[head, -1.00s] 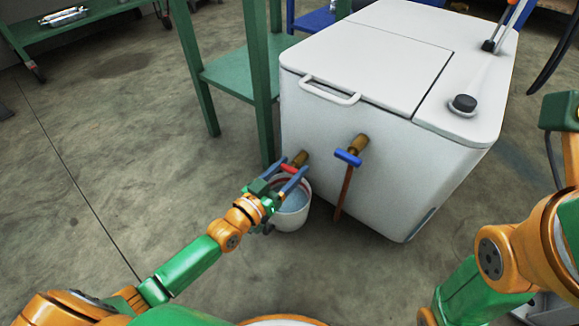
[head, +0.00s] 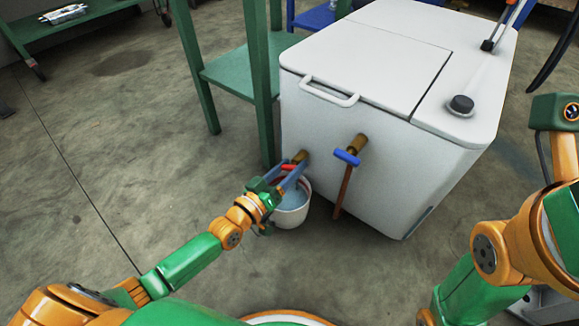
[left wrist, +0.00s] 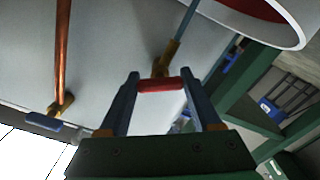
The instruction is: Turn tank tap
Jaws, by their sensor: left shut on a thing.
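The white tank (head: 400,130) has two brass taps low on its front. The left tap has a red handle (head: 289,168), which also shows in the left wrist view (left wrist: 162,85). My left gripper (head: 293,172) is shut on this red handle, with a finger at each end of it. In the left wrist view a thin grey-blue streak (left wrist: 186,22), apparently water, runs from the brass spout (left wrist: 165,60) towards the bucket. A white bucket (head: 291,218) with bluish contents stands under this tap.
The second tap has a blue handle (head: 347,157) and a copper pipe (head: 343,190) going down to the floor. A green table frame (head: 260,90) stands close left of the tank. The concrete floor (head: 110,150) at left is clear.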

